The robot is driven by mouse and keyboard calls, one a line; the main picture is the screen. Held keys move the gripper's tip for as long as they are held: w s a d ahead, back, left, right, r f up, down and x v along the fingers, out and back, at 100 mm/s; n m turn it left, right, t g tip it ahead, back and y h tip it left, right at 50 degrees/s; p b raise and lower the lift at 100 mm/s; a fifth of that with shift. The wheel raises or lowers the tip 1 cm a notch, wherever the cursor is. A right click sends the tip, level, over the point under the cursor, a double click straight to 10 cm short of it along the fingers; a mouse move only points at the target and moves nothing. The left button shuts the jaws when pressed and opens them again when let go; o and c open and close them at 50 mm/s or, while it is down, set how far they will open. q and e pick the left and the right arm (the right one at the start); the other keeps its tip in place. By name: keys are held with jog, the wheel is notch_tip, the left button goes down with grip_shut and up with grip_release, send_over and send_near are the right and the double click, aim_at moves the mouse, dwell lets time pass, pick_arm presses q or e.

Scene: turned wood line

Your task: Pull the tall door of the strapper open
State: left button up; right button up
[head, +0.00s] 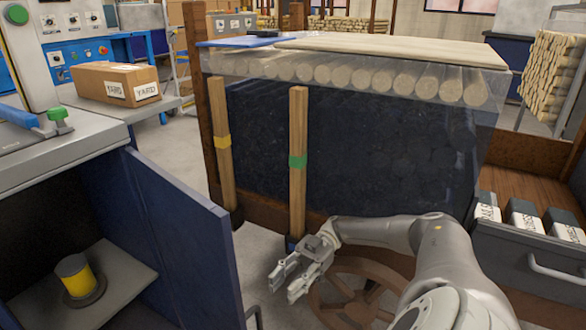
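The strapper (70,150) appears to be the grey-topped, dark blue cabinet at the left. Its tall blue door (185,235) stands swung outward, and the inside of the cabinet shows. A grey handle (254,317) shows at the door's lower right edge, cut off by the bottom of the picture. My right gripper (283,293) is to the right of the door, apart from it. Its two fingers are spread with nothing between them. My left gripper is not in view.
A yellow-banded spool (77,277) sits on a shelf inside the cabinet. A clear-sided bin of round wood (350,130) stands behind my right arm, with wooden posts (298,160) before it. A brown wheel (350,292) is under my gripper. An open drawer (530,260) is at right.

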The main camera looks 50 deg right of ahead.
jog(key=shift+d, duration=1.25)
jog(key=shift+s, duration=0.1)
